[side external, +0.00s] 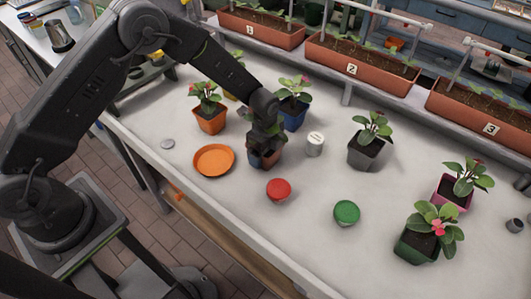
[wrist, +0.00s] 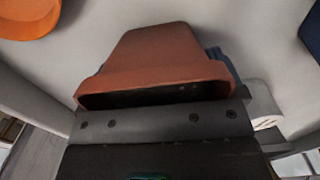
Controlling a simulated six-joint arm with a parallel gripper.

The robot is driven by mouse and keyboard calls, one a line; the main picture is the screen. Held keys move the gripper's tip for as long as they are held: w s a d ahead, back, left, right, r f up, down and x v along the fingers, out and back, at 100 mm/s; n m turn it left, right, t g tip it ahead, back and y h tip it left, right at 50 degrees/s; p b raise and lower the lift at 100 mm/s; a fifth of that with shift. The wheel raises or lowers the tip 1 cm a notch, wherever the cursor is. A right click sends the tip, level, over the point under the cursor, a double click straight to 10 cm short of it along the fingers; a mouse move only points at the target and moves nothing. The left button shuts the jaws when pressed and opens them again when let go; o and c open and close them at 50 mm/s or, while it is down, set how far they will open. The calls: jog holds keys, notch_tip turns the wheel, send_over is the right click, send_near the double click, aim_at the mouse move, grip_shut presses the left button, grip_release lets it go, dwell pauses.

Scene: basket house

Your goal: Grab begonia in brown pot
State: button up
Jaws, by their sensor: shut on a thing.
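A brown pot (side external: 270,159) stands at or just above the white table, left of the middle in the side view. My gripper (side external: 264,146) reaches down over it and is shut on it. In the wrist view the brown pot (wrist: 165,60) fills the middle, with its thick rim against a dark bar of my gripper (wrist: 160,110). A strip of blue shows behind the pot. No leaves or flowers of a begonia show in this pot; my gripper hides its top. I cannot tell whether its base touches the table.
An orange saucer (side external: 213,160) lies left of the held pot. A blue pot (side external: 292,117) is close behind, a white cylinder (side external: 315,146) to the right, and an orange pot (side external: 210,121) to the left. Red (side external: 278,189) and green (side external: 346,213) round things lie in front.

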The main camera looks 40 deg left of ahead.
jog(key=shift+c, duration=1)
jog(key=shift+r, duration=0.15)
